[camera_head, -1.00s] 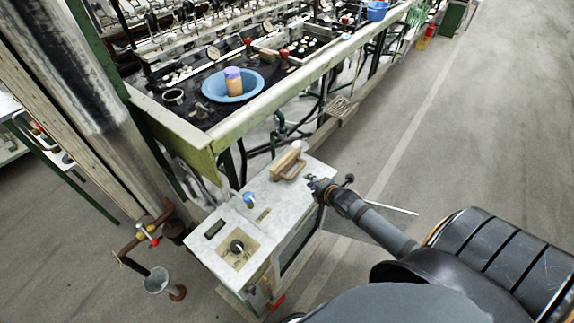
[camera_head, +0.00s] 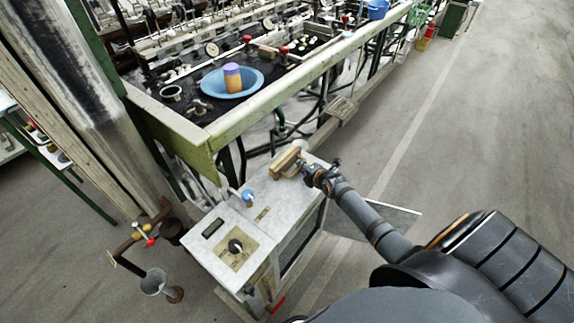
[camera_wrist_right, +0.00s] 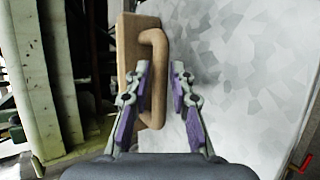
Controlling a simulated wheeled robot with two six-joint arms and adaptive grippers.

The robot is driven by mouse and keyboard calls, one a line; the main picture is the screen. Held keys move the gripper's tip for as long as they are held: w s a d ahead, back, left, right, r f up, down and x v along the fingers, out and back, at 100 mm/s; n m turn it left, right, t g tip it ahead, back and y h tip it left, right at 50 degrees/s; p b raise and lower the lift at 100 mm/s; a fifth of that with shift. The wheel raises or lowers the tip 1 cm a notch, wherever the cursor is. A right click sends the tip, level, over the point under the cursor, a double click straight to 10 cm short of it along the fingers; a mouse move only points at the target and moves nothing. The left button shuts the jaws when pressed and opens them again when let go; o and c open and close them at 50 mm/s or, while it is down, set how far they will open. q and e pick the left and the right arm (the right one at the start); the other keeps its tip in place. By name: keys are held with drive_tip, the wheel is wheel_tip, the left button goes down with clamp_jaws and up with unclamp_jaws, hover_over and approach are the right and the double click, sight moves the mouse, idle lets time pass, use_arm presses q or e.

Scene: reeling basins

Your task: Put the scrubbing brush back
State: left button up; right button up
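The scrubbing brush, a wooden block with a looped handle (camera_head: 284,159), lies on the far end of the grey speckled cabinet top (camera_head: 225,215). In the right wrist view the brush (camera_wrist_right: 127,52) is upright in the picture, and its handle bar shows between the two fingers. My right gripper (camera_head: 306,174) is at the handle side of the brush. In the wrist view its fingers (camera_wrist_right: 161,72) are apart, with a clear gap between the handle and the right finger. I cannot tell how deep the handle sits between them. My left gripper is not in view.
A blue basin (camera_head: 213,84) with an orange and purple cylinder (camera_head: 232,78) stands on the reeling bench behind. The bench's pale green rail (camera_head: 270,95) runs close above the cabinet. A blue-knobbed tap (camera_head: 248,197) rises from the cabinet top.

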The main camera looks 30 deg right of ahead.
drive_tip(key=shift+w+f, duration=0.3)
drive_tip(key=shift+w, duration=0.05)
drive_tip(key=shift+r, duration=0.15)
drive_tip(key=shift+c, duration=0.5)
clamp_jaws()
drive_tip(key=shift+r, duration=0.1)
drive_tip(key=r, duration=0.1)
drive_tip(key=r+p, duration=0.1)
drive_tip(key=r, duration=0.2)
drive_tip(key=shift+s+p, duration=0.3)
drive_tip(key=shift+p, duration=0.1)
drive_tip(key=a+p+v, duration=0.1)
drive_tip(key=p+v, duration=0.1)
drive_tip(key=v, duration=0.6)
drive_tip(key=a+p+v, duration=0.2)
drive_tip(key=v, duration=0.6)
drive_tip(key=shift+w+r, duration=0.35)
